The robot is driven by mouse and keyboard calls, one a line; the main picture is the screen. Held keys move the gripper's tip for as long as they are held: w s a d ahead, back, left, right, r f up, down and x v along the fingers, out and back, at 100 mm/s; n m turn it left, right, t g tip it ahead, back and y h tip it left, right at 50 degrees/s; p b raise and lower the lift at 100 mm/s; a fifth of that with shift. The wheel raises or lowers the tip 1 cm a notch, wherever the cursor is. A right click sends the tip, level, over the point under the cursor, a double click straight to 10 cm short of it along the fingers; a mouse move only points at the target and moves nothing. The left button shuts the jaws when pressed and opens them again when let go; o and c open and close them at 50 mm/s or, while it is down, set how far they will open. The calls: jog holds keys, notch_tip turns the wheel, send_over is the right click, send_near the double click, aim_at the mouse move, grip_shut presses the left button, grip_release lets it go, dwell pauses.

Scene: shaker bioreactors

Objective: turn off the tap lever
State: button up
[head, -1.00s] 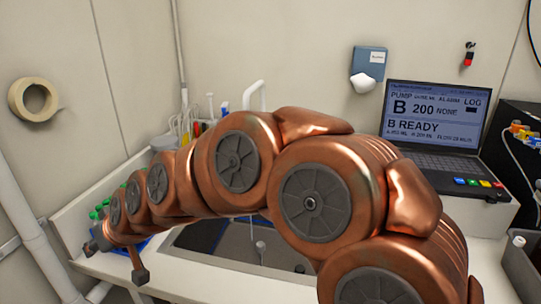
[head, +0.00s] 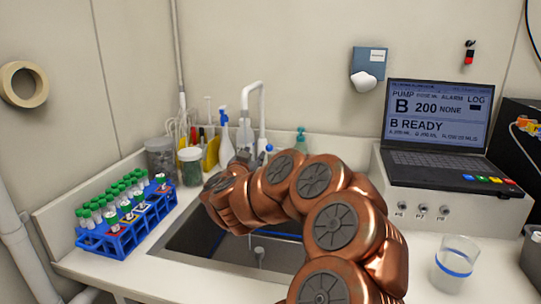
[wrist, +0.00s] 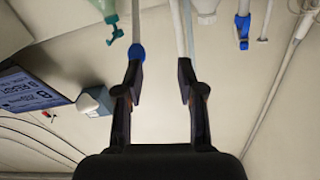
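The white tap (head: 262,105) rises behind the sink, its spout curved at the top. A small blue-tipped part (head: 268,149), seemingly the lever, shows at its base just above my arm; it also shows in the wrist view (wrist: 136,52). In the wrist view my gripper (wrist: 158,88) is open and empty, fingers pointing up the picture. The blue tip lies just beyond the left fingertip, with no clear contact visible. A white pipe, seemingly the tap (wrist: 182,30), shows beyond the right fingertip.
My arm crosses the sink (head: 190,244). A blue rack (head: 118,240) of green-capped tubes stands left. A blue-topped spray bottle (head: 226,145) and a green one (head: 300,143) flank the tap. A laptop (head: 437,135) and a beaker (head: 455,262) are right.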

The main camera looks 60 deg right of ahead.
aim_at(271, 149)
jog(key=shift+m+g, duration=0.4)
jog(key=shift+g, duration=0.4)
jog(key=shift+d+f, duration=0.2)
jog(key=shift+d, duration=2.1)
jog(key=shift+d+f, duration=0.15)
jog(key=shift+d, duration=2.15)
jog(key=shift+c, duration=0.2)
grip_shut()
